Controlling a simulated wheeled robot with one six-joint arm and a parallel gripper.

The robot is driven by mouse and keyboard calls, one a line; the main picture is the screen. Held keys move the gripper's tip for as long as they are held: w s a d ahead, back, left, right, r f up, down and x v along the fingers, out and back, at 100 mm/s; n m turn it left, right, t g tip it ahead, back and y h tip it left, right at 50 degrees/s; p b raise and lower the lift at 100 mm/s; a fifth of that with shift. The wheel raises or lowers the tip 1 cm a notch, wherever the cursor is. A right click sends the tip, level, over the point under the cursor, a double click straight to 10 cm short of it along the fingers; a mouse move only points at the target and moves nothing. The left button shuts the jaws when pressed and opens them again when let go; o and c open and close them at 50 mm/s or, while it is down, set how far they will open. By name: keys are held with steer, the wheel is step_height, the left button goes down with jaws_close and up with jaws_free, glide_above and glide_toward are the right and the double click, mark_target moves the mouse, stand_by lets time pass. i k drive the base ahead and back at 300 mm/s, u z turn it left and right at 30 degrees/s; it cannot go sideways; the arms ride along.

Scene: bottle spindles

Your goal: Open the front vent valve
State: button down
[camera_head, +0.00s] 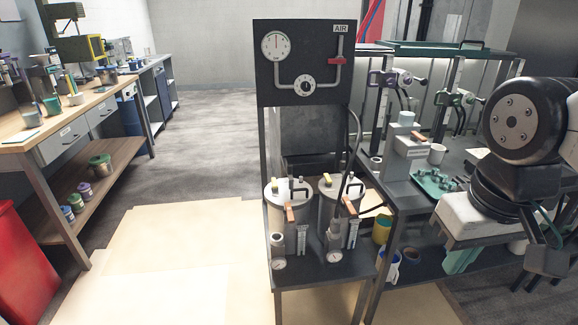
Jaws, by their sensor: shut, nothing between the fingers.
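Two pale metal pots (273,212) stand side by side on a dark stand (318,303). Each has a black lid handle and an orange-brown lever on its front side, one on the left pot (291,213) and one on the right pot (349,205). Small gauges and grey cylindrical fittings sit below the levers. I cannot tell which part is the front vent valve, nor its setting. My arm fills the right side. Its dark end, which looks like my gripper (543,264), hangs at the lower right, well apart from the pots, shut and empty.
A black panel (304,97) marked AIR, with a gauge, knob and red valve handle (338,61), rises behind the pots. A bench (399,203) with a green tray and clamps stands right. A wooden workbench (70,125) and red bin (22,262) are left. Floor between is clear.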

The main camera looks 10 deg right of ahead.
mark_target(329, 182)
steer(key=u, duration=0.25)
steer(key=i, duration=1.5)
steer(key=z, duration=0.55)
